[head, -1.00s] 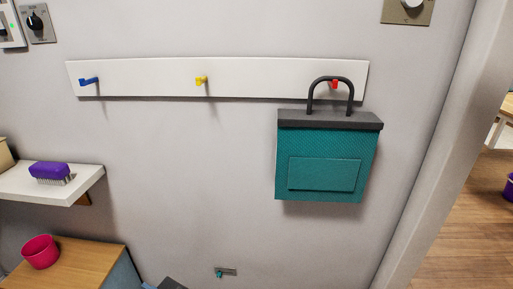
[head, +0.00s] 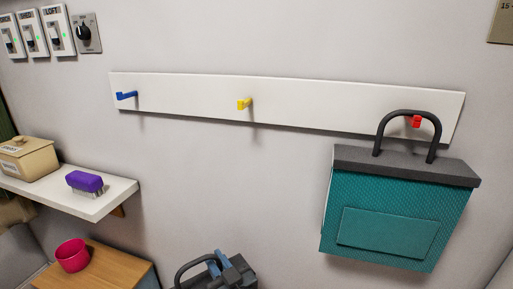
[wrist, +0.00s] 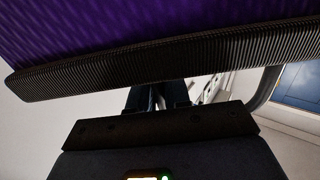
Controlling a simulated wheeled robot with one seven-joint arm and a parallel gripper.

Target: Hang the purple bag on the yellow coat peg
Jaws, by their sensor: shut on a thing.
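The yellow coat peg (head: 244,104) sticks out from the middle of a white wall board (head: 190,98) and is bare. The purple bag (wrist: 130,25) fills the top of the wrist view, with a dark ribbed rim (wrist: 180,62) and part of a dark handle (wrist: 264,88). My gripper (head: 214,264) is at the bottom edge of the head view, below the yellow peg and apart from it. It is shut on the bag's dark handle, whose loop shows beside it (head: 183,270). The exact grip is hidden behind the rim in the wrist view (wrist: 155,97).
A teal bag (head: 390,222) hangs from the red peg (head: 416,121) at right. The blue peg (head: 127,95) at left is bare. A shelf (head: 110,200) holds a purple brush (head: 84,181) and a tan box (head: 28,157). A pink cup (head: 72,255) stands on a wooden top (head: 120,266).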

